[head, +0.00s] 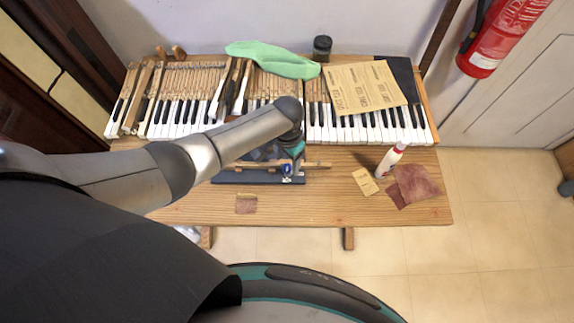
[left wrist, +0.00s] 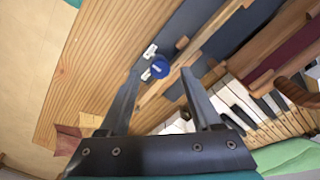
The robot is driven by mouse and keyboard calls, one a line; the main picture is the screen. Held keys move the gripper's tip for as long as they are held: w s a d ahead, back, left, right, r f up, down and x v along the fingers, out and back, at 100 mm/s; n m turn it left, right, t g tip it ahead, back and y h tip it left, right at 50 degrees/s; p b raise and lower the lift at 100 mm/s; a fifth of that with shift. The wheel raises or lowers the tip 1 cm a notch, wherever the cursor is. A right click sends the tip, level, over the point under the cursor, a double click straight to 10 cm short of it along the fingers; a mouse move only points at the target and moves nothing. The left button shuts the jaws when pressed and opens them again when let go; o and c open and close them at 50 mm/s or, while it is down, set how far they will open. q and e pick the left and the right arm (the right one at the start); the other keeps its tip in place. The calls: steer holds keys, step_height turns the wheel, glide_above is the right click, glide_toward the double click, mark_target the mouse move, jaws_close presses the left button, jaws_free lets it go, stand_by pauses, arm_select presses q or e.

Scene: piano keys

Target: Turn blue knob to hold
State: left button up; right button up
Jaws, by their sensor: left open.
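The blue knob (left wrist: 159,68) shows in the left wrist view, ahead of the fingertips and between their lines. It sits by a wooden bar (left wrist: 165,85) on a dark base board. In the head view the blue knob (head: 286,169) is small, at the front of the dark base (head: 235,177), just below my left gripper. My left gripper (left wrist: 160,73) is open, with nothing between its fingers. In the head view my left arm covers part of the base and my left gripper (head: 290,155) is largely hidden. My right gripper is not in view.
Piano keys (head: 185,115) lie along the back of the wooden table (head: 330,205). A white bottle (head: 389,161), sandpaper pieces (head: 416,184) and a tan card (head: 364,182) are on the right. A green cloth (head: 275,60) and dark jar (head: 322,48) are behind. The front right is clear.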

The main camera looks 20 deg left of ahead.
mark_target(287, 171)
arm_select(q)
steer(key=shift+f+b, duration=0.4)
steer(key=shift+f, duration=0.9)
jaws_close()
